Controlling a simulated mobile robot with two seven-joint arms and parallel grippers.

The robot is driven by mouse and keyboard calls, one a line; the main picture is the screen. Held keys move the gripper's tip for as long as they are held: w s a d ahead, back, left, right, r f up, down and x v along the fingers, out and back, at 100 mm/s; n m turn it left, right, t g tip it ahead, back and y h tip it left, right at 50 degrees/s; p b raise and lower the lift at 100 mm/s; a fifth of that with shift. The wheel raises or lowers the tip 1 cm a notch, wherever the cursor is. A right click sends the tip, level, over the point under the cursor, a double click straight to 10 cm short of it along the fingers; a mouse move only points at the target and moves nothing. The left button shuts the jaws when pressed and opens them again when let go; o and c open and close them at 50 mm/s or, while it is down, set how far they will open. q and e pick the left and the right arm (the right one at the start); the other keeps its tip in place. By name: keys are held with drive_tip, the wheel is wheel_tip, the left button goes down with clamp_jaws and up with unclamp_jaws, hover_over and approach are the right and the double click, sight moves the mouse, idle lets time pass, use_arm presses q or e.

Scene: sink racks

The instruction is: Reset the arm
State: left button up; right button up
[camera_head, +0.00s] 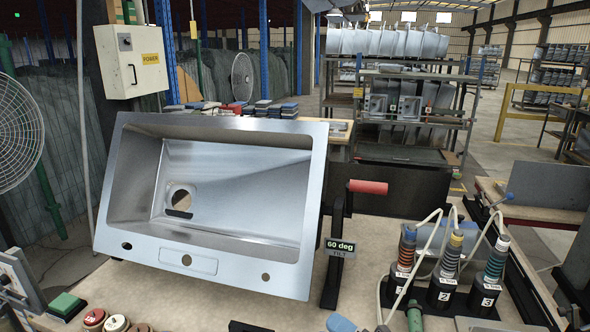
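Neither of my grippers can be made out in the head view, and I see no arm links that I am sure are mine. A steel sink (212,200) is tilted toward me on a stand on the worktable. Its drain hole and several holes along its front rim show. A crank with a red handle (367,187) stands at its right side, above a small sign reading "60 deg tilt" (340,248).
Three numbered tools stand upright in black holders (444,293) on the right, with pale hoses looping over them. Red and white round buttons (115,323) and a green block (65,306) are at the front left. Table (180,300) in front of the sink is mostly clear.

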drive_tip(key=s+d+f+m+g+h, duration=0.1)
drive_tip(key=s+d+f+m+h, duration=0.55)
drive_tip(key=s+f+m, duration=0.4)
drive_tip(key=s+d+f+m+g+h, duration=0.1)
drive_tip(key=s+d+f+m+h, duration=0.6)
drive_tip(key=f+m, duration=0.65)
use_arm(q)
wheel_tip(320, 180, up, 12)
drive_tip(key=p, duration=1.3)
drive_tip(key=shift+s+a+f, duration=0.15)
drive_tip(key=shift+a, duration=0.3)
use_arm(e)
wheel_tip(320, 180, up, 13)
drive_tip(key=s+m+h, duration=0.1)
drive_tip(key=s, duration=0.1)
drive_tip(key=shift+a+m, duration=0.3)
use_arm(q)
drive_tip(key=shift+r, duration=0.2)
use_arm(e)
drive_tip(key=shift+w+f, duration=0.1)
drive_tip(key=shift+a, duration=0.1)
